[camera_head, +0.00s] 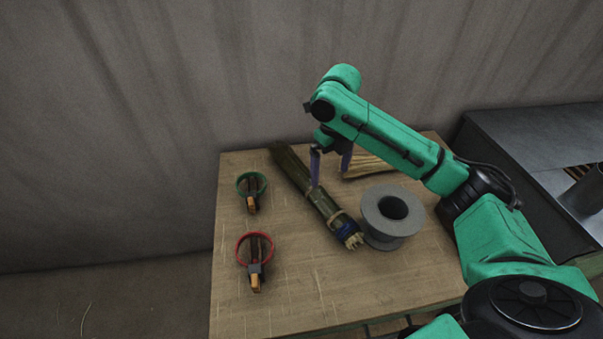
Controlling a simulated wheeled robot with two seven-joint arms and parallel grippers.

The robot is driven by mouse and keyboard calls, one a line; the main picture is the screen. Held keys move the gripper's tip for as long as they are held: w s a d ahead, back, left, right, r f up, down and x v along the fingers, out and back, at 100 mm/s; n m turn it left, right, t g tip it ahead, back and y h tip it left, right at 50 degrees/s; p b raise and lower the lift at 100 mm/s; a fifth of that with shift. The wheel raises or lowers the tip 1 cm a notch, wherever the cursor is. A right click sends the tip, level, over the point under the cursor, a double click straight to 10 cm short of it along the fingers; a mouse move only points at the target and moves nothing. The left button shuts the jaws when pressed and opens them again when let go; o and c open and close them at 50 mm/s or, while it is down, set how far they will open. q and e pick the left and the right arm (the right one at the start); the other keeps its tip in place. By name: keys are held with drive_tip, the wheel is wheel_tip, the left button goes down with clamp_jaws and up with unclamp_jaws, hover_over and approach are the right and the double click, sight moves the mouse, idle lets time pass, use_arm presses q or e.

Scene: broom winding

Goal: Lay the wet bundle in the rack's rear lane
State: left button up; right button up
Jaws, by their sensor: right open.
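A dark, greenish bundle (318,198) lies slantwise on the wooden table, with a tie and a blue band near its front end. It looks like the wet one. My right gripper (331,174) is open over the bundle's middle, fingers pointing down. One finger overlaps the bundle in the picture and the other is to its right; I cannot tell whether they touch it. A paler, straw-coloured bundle (368,165) lies behind, partly hidden by my right arm. No rack with lanes can be clearly made out. My left gripper is not in view.
A grey spool (376,227) stands close to the right of the dark bundle's front end. Two tools with a green ring (240,181) and a red ring (240,240) lie at left. A dark metal unit (500,140) stands at right. The table's front middle is clear.

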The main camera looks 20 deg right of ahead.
hover_over(329, 203)
drive_tip(key=f, duration=0.6)
drive_tip(key=shift+s+f, duration=0.3)
drive_tip(key=shift+s, duration=0.1)
drive_tip(key=f, duration=0.6)
drive_tip(key=shift+w+f+p, duration=0.3)
drive_tip(key=shift+f+p, duration=0.05)
drive_tip(key=shift+f, duration=0.3)
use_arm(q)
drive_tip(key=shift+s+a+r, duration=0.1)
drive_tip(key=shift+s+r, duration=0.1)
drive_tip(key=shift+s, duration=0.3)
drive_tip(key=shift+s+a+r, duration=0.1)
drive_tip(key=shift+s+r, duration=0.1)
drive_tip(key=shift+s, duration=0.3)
use_arm(e)
clamp_jaws()
drive_tip(key=shift+r, duration=0.15)
